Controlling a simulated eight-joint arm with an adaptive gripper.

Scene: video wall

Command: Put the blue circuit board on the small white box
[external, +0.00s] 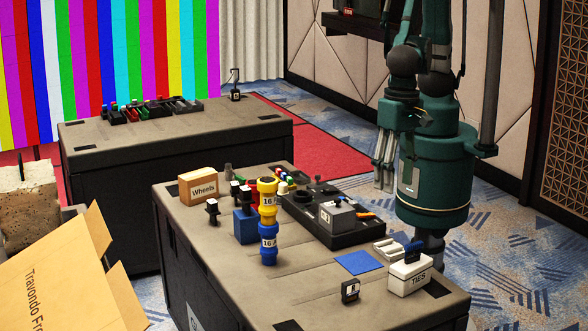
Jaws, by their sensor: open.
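A flat blue square (359,262), which looks like the blue circuit board, lies on the near grey-topped case. The small white box (409,274), marked "TIES", stands just to its right near the case's right end. My gripper (384,180) hangs pointing down above and behind the board, near the case's far right edge. It is open and I see nothing in it.
The near case (240,278) also bears a black tray (325,232) with a grey block, blue and yellow cylinders (268,220), a "Wheels" box (198,186) and a small black item (350,290). An open cardboard box (60,270) is at left. The case's front top is mostly clear.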

